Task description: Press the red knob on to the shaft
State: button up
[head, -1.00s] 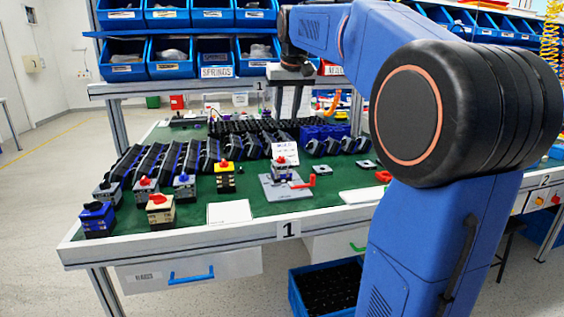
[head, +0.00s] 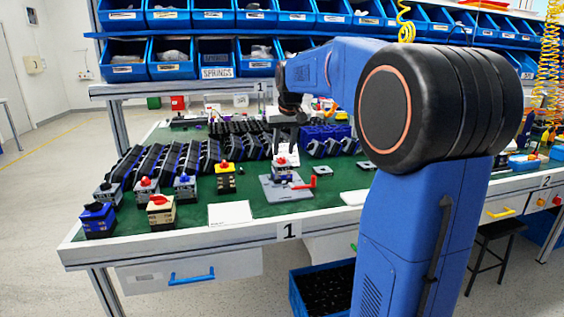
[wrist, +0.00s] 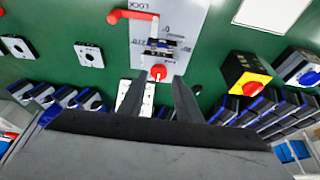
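The red knob (head: 282,160) sits at the top of the switch body (head: 282,172) in the grey fixture (head: 272,188) on the green bench. In the wrist view the red knob (wrist: 158,71) shows between and just beyond my fingertips, with a gap on each side. My gripper (wrist: 157,82) is open and points down at it. In the head view my gripper (head: 289,140) is just above the switch. The shaft is hidden, and I cannot tell how far the knob sits on it.
The fixture has a red lever (wrist: 132,15). A switch with a yellow plate and red knob (head: 225,178) stands left of the fixture. Several switches stand at the front left. Rows of black and blue parts (head: 250,135) lie behind. A white sheet (head: 230,212) lies in front.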

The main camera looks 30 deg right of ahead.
aim_at(283, 158)
jog(key=shift+x, duration=1.75)
jog(key=shift+s, duration=0.15)
grip_shut()
notch_tip(283, 158, up, 10)
jog(key=shift+g, duration=0.3)
jog(key=shift+f, duration=3.85)
